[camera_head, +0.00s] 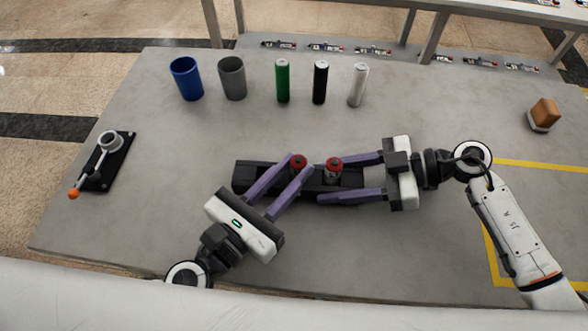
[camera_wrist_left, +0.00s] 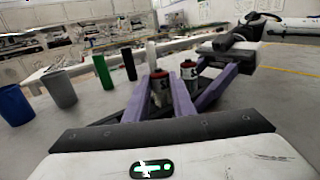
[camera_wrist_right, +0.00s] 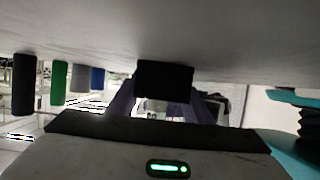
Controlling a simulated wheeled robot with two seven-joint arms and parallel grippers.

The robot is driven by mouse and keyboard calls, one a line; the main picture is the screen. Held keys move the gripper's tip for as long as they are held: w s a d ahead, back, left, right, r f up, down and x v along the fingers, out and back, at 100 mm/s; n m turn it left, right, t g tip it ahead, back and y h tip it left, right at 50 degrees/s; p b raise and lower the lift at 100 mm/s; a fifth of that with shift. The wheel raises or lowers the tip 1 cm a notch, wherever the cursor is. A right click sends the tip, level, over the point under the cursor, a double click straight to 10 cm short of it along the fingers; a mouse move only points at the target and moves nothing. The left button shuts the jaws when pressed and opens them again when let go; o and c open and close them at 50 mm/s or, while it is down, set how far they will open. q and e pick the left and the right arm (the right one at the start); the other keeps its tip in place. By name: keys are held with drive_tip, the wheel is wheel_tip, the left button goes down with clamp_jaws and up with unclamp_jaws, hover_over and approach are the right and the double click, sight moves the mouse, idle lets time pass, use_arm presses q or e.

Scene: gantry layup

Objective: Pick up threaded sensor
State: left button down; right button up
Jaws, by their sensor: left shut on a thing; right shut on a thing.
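Two red-topped cylinders, the likely threaded sensors, stand upright at a long dark holder (camera_head: 240,178) mid-table. The left sensor (camera_head: 298,160) is between the tips of my left gripper (camera_head: 299,167), which is shut on it. It also shows in the left wrist view (camera_wrist_left: 160,83) with a pale body. The second sensor (camera_head: 334,163) stands just right of it, between my right gripper's fingers. My right gripper (camera_head: 321,179) reaches in from the right, its fingers along both sides of the holder, shut on it. In the right wrist view the holder's black end (camera_wrist_right: 165,80) hides most of what lies between the fingers.
A blue cup (camera_head: 186,80), grey cup (camera_head: 232,78) and green (camera_head: 283,82), black (camera_head: 320,83) and white (camera_head: 358,85) cylinders stand along the back. A lever fixture (camera_head: 108,160) is at left, an orange-brown block (camera_head: 543,114) at right. Table between is clear.

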use_arm(q)
wheel_tip(320, 180, up, 10)
idle(0.5)
use_arm(e)
drive_tip(key=o, duration=1.2)
drive_tip(key=shift+c, duration=0.2)
drive_tip(key=v, duration=1.2)
